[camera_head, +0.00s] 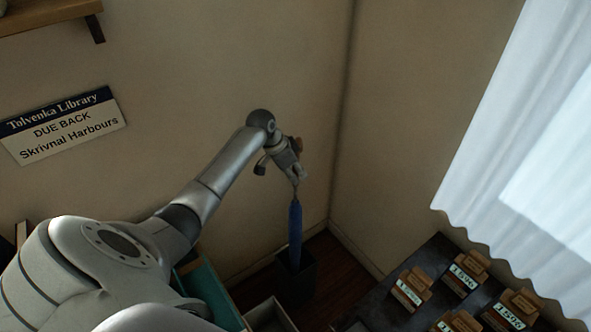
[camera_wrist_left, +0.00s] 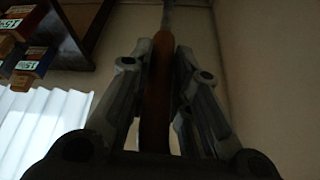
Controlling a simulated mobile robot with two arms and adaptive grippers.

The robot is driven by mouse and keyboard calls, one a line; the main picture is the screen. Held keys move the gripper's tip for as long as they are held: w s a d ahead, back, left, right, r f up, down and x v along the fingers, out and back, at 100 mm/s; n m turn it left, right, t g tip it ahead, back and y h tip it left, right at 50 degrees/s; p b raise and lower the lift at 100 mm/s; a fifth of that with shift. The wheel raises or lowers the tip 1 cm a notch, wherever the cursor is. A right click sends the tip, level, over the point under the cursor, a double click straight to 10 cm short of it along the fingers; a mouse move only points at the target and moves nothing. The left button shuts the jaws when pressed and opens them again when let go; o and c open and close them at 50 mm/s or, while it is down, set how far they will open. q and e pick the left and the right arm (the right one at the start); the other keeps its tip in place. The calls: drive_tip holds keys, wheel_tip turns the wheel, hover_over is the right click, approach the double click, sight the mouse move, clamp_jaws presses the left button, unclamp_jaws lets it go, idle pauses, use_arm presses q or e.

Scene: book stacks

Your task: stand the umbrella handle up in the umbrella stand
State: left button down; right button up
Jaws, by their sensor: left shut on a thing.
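A furled blue umbrella (camera_head: 295,236) hangs nearly upright below my left gripper (camera_head: 297,180) in the head view. My left gripper is shut on its handle; the brown handle (camera_wrist_left: 158,90) shows between the two fingers in the left wrist view. The dark square umbrella stand (camera_head: 302,284) is on the floor near the room corner. The umbrella's lower end is at the stand's opening and appears to be inside it; its tip is hidden, so I cannot tell how deep it is. My right gripper is not in view.
A dark table (camera_head: 388,302) with several wooden blocks bearing number labels stands to the right. A teal box (camera_head: 207,290) and a pale open box (camera_head: 270,318) are left of the stand. A white curtain (camera_head: 520,140) hangs at the right. Walls meet close behind the stand.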

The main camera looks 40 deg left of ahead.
use_arm(q)
drive_tip(key=b, duration=0.3)
hover_over(295, 202)
drive_tip(key=shift+w+a+f, duration=0.1)
drive_tip(key=shift+w+f, duration=0.05)
drive_tip(key=shift+f, duration=1.1)
drive_tip(key=shift+w+a+f, duration=0.1)
drive_tip(key=shift+w+f, duration=0.05)
drive_tip(key=shift+f, duration=1.05)
drive_tip(key=shift+f+b, duration=1.6)
drive_tip(key=shift+f, duration=1.35)
drive_tip(key=c, duration=1.3)
unclamp_jaws()
drive_tip(key=shift+o, duration=0.2)
drive_tip(key=shift+s, duration=0.1)
drive_tip(key=v, duration=1.2)
